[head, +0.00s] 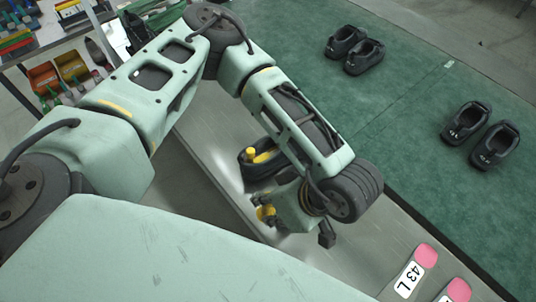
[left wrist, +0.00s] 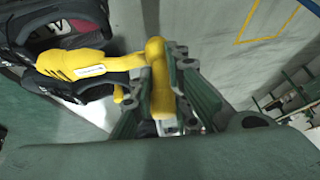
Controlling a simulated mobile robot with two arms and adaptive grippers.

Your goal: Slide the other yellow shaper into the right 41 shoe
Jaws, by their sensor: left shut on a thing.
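My left gripper (left wrist: 163,95) is shut on the yellow shaper (left wrist: 80,65), gripping its knob end between both fingers. The shaper's long body points left in the left wrist view and bears a white label. A black shoe (left wrist: 50,22) is at the upper left there, and more black shoe shows under the shaper; I cannot tell how far the shaper is inside. In the head view, a black shoe (head: 247,172) with yellow in its opening stands beside my forearm. My gripper is partly hidden by its wrist. Size marks on these shoes are unreadable. My right gripper is out of view.
A grey bench (head: 345,262) runs under my left arm, with a 43 L card (head: 408,279) at its front right. Black shoe pairs stand on the green mat (head: 420,110). Coloured bins (head: 73,67) and a shelf are at the upper left.

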